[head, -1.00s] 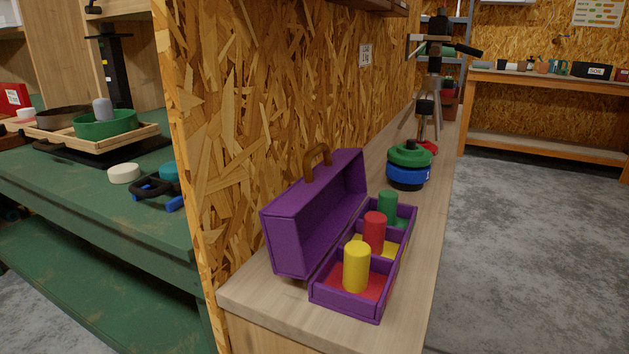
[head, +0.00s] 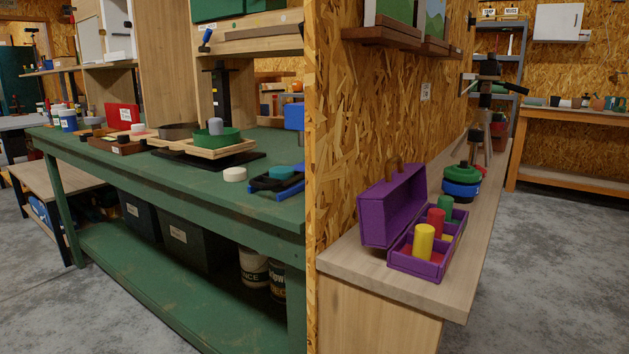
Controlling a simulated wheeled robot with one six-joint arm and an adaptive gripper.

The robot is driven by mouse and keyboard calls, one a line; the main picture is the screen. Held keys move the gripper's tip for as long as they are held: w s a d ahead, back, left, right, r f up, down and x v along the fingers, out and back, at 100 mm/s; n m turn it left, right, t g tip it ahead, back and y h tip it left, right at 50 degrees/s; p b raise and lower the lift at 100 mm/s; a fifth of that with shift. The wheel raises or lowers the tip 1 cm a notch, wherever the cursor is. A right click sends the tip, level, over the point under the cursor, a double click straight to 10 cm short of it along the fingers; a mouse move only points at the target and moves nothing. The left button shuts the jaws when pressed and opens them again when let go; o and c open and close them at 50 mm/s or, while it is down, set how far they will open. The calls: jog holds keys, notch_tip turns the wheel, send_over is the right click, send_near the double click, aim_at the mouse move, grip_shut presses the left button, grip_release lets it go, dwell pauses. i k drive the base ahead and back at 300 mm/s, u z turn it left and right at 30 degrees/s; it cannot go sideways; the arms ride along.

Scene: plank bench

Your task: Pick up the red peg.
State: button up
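The red peg (head: 436,221) stands upright in the middle compartment of an open purple box (head: 414,266) on the plank bench (head: 345,266). A yellow peg (head: 424,242) stands in front of it in the near compartment and hides part of its lower left side. A green peg (head: 446,208) stands behind it in the far compartment. The purple lid (head: 392,206), with a brown handle, stands raised on the left side of the box. My gripper is not in view.
A stack of green and blue discs (head: 461,181) stands behind the box, with a tripod (head: 487,120) farther back. A chipboard wall (head: 350,130) runs along the bench's left side. A green workbench (head: 190,185) is at left. Grey floor (head: 540,270) is clear at right.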

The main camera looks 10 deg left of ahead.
aim_at(435, 218)
jog(key=u, duration=1.5)
jog(key=k, duration=0.7)
jog(key=z, duration=0.75)
jog(key=i, duration=0.5)
jog(key=z, duration=2.55)
jog(key=k, duration=0.85)
jog(key=u, duration=0.6)
